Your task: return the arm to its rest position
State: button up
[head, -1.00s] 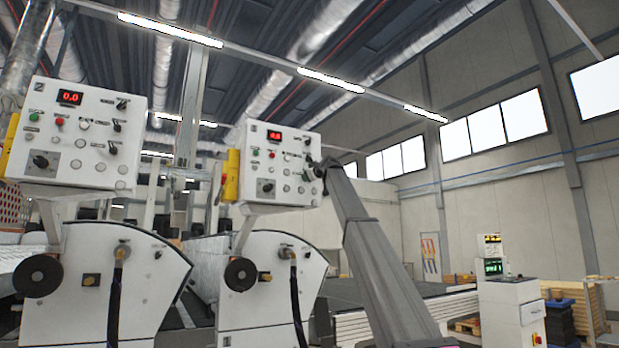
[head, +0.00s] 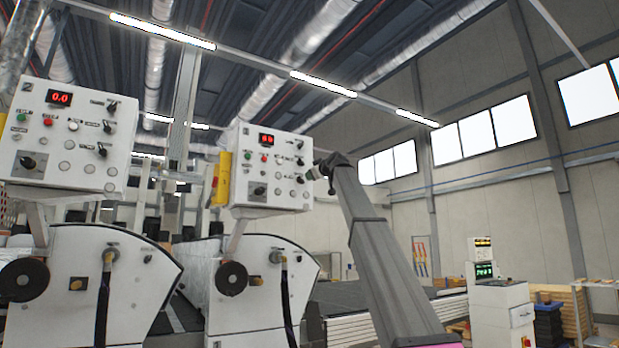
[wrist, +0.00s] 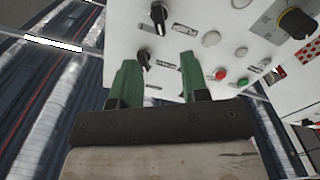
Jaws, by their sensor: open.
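My arm (head: 375,255) reaches up from the lower right in the head view. Its end, my gripper (head: 322,168), is at the right edge of the right control panel (head: 240,190). In the wrist view my gripper (wrist: 158,78) has two green fingers spread apart, with nothing held between them. A white panel face (wrist: 210,22) lies beyond the fingertips, with black knobs, a red button (wrist: 222,74) and a green button. One black knob (wrist: 143,58) shows between the fingers in the picture. I cannot tell the exact gap to it.
A left control panel (head: 70,140) stands on a similar white machine (head: 90,285). A white console (head: 500,305) and stacked pallets stand at the lower right. The space right of my arm's upper part looks open.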

dwell(0.5)
